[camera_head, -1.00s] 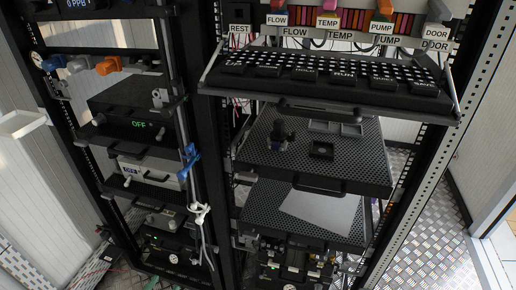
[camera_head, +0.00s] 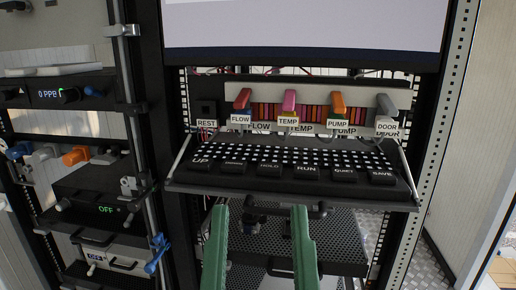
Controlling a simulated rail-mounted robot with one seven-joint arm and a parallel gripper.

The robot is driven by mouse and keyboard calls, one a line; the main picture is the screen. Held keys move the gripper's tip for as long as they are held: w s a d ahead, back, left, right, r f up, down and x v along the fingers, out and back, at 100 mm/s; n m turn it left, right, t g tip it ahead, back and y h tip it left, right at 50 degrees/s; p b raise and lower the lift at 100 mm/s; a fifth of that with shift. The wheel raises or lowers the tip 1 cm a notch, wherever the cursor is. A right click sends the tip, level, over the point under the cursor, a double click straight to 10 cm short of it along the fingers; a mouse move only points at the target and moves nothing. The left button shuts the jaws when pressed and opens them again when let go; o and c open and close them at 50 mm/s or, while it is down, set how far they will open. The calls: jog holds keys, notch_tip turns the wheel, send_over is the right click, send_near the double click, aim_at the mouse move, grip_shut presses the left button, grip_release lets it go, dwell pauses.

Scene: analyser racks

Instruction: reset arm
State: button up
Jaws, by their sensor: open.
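My gripper (camera_head: 260,210) shows at the bottom middle as two green fingers, standing well apart with nothing between them. The fingertips appear just below the front edge of the keyboard shelf (camera_head: 290,194) in the picture; I cannot tell how far they are from it. The rest of my arm is out of view.
A black keyboard panel (camera_head: 295,165) has several labelled keys. Above it are coloured connectors, including a pink one (camera_head: 289,100). A large screen (camera_head: 300,24) is at the top. A perforated shelf (camera_head: 345,243) lies below. The left rack holds instruments and a blue clip (camera_head: 158,247).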

notch_tip(320, 180, up, 30)
jog(key=p, duration=2.5)
jog(key=shift+w+a, duration=0.2)
jog(key=shift+a, duration=0.1)
